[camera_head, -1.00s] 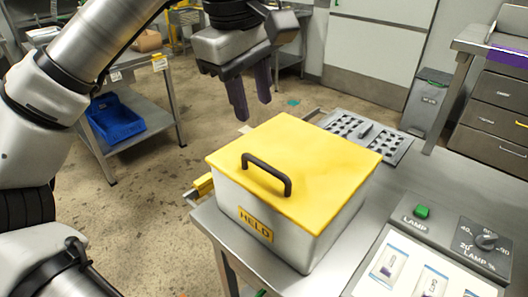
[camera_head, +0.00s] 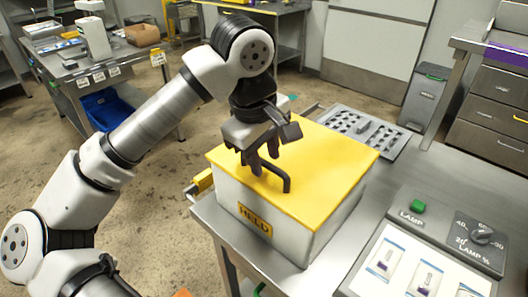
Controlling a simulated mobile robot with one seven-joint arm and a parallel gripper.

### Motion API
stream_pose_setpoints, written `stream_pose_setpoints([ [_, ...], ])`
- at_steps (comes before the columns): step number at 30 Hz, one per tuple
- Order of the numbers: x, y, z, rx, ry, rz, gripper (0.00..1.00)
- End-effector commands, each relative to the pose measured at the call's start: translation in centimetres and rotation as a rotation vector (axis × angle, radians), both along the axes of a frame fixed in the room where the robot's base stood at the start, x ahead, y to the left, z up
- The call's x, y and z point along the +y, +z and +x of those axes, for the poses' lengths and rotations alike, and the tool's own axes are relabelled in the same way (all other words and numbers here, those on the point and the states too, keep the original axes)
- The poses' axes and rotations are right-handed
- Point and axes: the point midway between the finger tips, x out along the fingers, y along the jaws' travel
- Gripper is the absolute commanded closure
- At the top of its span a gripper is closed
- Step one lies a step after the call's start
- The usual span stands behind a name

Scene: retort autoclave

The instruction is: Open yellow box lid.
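The yellow box lid (camera_head: 325,170) lies flat and closed on a white-grey box (camera_head: 308,245) with a yellow "HELD" label. The box stands on a steel table (camera_head: 425,180). A dark arched handle (camera_head: 287,181) rises from the lid near its front left edge. My gripper (camera_head: 264,164) is above the lid's left part, pointing down, with its dark fingers at the handle. The fingers look parted, and they hide the handle's left part. I cannot tell whether they touch the handle.
A perforated metal tray (camera_head: 362,130) lies behind the box. A lamp panel (camera_head: 450,235) with a green button and a knob is at the right front, beside slide pictures (camera_head: 405,270). A cart with a blue bin (camera_head: 108,108) stands back left.

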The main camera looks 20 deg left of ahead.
Motion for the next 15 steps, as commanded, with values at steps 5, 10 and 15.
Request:
stream_pose_setpoints([
  [5, 0.01, -0.01, 0.00, 0.000, 0.000, 0.000, 0.66],
  [10, 0.01, 0.01, -0.01, 0.000, 0.000, 0.000, 0.87],
  [15, 0.01, 0.02, -0.01, 0.000, 0.000, 0.000, 1.00],
])
